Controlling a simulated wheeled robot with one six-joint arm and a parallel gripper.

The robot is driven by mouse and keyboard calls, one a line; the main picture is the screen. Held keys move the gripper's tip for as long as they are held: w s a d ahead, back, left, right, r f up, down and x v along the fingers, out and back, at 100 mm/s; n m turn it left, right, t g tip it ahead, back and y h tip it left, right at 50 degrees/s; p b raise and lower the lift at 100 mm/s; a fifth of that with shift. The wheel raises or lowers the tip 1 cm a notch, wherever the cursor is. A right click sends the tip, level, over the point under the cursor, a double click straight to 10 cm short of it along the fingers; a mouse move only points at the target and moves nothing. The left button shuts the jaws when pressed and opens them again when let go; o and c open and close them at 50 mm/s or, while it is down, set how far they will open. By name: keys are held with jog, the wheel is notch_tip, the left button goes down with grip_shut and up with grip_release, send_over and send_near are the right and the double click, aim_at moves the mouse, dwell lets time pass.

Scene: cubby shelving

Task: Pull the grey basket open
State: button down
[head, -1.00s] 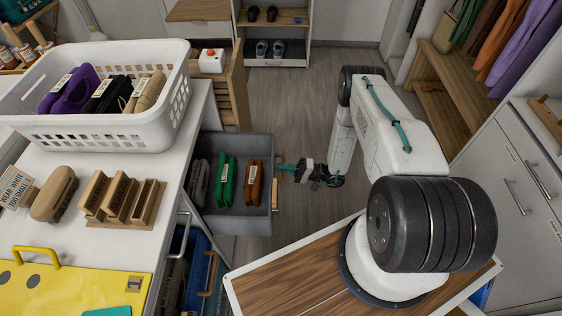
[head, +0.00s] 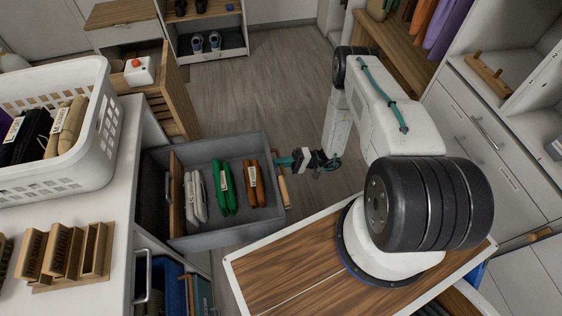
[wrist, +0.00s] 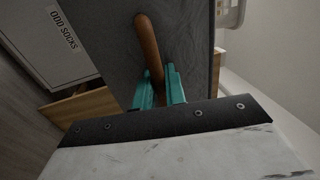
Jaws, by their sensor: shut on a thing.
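The grey basket (head: 217,240) is a grey drawer-like bin, pulled well out from under the white counter in the head view. It holds white, green and brown labelled items. Its wooden handle (head: 283,188) is on the side facing my arm. In the wrist view the brown handle (wrist: 147,45) stands out from the grey basket front (wrist: 185,30). My gripper (head: 284,162) is at that handle. In the wrist view its teal fingers (wrist: 160,88) lie on either side of the handle and are shut on it.
Cabinets (head: 465,125) stand at the right. The floor (head: 255,85) beyond the basket is clear.

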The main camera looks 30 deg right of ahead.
jog(key=shift+s, duration=0.1)
jog(key=c, duration=1.8)
grip_release()
jog(key=shift+v, duration=3.85)
jog(key=shift+f, duration=0.1)
